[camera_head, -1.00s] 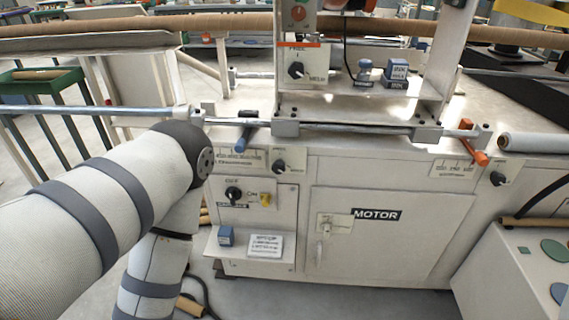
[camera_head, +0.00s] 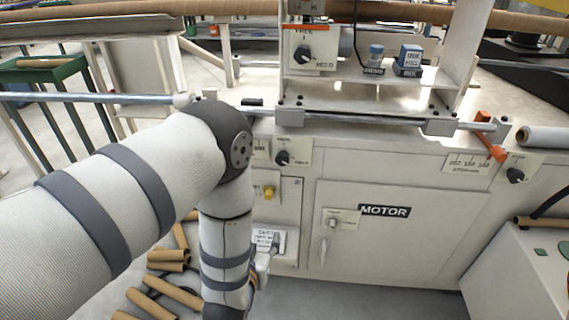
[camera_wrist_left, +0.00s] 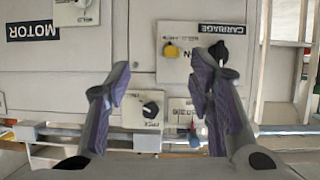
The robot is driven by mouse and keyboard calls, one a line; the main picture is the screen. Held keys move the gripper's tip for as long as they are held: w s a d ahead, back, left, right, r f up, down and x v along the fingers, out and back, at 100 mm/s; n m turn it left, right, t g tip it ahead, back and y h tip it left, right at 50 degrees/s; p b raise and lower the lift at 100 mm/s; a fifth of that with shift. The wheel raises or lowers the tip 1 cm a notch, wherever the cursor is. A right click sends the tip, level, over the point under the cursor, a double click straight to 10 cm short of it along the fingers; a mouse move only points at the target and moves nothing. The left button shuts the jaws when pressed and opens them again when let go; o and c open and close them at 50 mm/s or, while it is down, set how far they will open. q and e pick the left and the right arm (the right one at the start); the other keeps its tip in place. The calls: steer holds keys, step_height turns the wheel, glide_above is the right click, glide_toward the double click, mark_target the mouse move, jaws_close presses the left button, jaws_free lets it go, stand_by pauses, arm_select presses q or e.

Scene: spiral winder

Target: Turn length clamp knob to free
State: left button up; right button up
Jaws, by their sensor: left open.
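Three black pointer knobs on the machine show in the head view. The knob below the rail also shows upside down in the left wrist view (camera_wrist_left: 150,109), between the finger outlines. My left gripper (camera_wrist_left: 160,68) is open and empty, low in front of the cabinet. My right gripper is not in view.
A yellow knob (camera_wrist_left: 171,51) and the CARRIAGE knob (camera_wrist_left: 218,52) are on a neighbouring panel. An orange clamp handle (camera_head: 490,140) sticks out from the rail at right. The MOTOR door (camera_head: 385,245) is flat. Cardboard tubes (camera_head: 165,290) lie on the floor.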

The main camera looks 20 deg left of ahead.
mark_target(282, 160)
arm_select(q)
steer(key=w+d+r+n+t+y, duration=0.1)
steer(key=w+r+n+t+y, duration=0.1)
steer(key=w+r+t, duration=0.45)
steer(key=shift+m+g, duration=0.3)
steer(key=shift+g, duration=0.55)
steer(key=x, duration=0.3)
steer(key=r+b+x, duration=0.1)
steer(key=x, duration=0.3)
steer(key=r+b+x, duration=0.1)
steer(key=x, duration=0.3)
steer(key=shift+w+d, duration=0.1)
steer(key=shift+w, duration=0.1)
steer(key=shift+w+r, duration=0.1)
steer(key=shift+w, duration=0.35)
jaws_close()
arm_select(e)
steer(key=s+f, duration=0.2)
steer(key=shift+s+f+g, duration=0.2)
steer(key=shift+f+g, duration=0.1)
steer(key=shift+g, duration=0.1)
